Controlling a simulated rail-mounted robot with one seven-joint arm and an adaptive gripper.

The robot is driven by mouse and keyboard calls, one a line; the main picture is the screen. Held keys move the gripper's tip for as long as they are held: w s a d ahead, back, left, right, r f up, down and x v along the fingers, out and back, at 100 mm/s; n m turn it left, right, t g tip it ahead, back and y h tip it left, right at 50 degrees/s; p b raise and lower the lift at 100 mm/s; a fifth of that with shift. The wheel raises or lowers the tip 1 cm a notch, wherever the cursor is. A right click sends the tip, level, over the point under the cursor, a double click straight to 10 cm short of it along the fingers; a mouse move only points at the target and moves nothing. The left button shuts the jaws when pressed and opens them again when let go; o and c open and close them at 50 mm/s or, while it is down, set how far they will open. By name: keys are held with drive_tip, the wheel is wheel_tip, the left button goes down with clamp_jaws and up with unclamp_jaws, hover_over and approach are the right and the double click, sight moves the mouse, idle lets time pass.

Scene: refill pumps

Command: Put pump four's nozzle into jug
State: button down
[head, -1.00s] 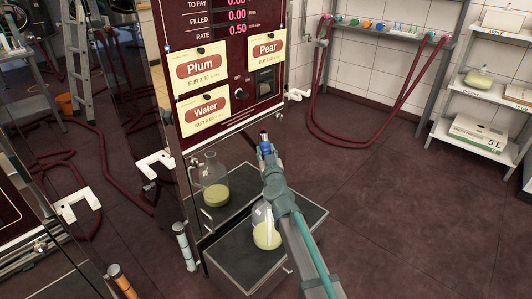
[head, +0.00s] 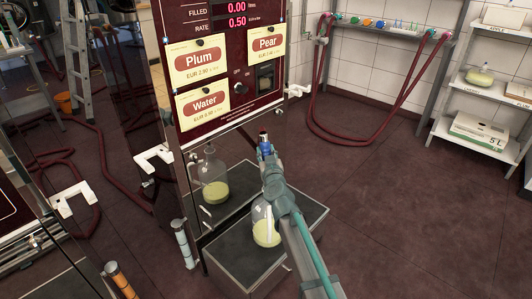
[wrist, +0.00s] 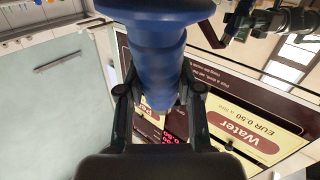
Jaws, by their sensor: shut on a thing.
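My gripper (wrist: 158,92) is shut on a blue nozzle (wrist: 155,55), which fills the space between its fingers in the wrist view. In the head view the blue nozzle (head: 265,149) shows at the far end of my arm, in front of the pump panel. A clear glass jug (head: 266,233) with pale yellow liquid stands on the dark tray (head: 236,262) below, partly hidden by my arm. The nozzle appears above the jug and outside it. Its outlet and the jug's mouth are not clearly visible. No pump number is readable.
The pump panel (head: 225,85) with Plum, Pear and Water signs rises behind the tray. A similar jug shape (head: 214,182) shows behind, possibly a reflection. Red hoses (head: 312,100) hang at the back wall. White shelves (head: 487,134) stand right. The right floor is clear.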

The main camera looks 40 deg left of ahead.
drive_tip(key=shift+f+b, duration=2.85)
drive_tip(key=shift+f, duration=0.4)
drive_tip(key=c, duration=0.7)
unclamp_jaws()
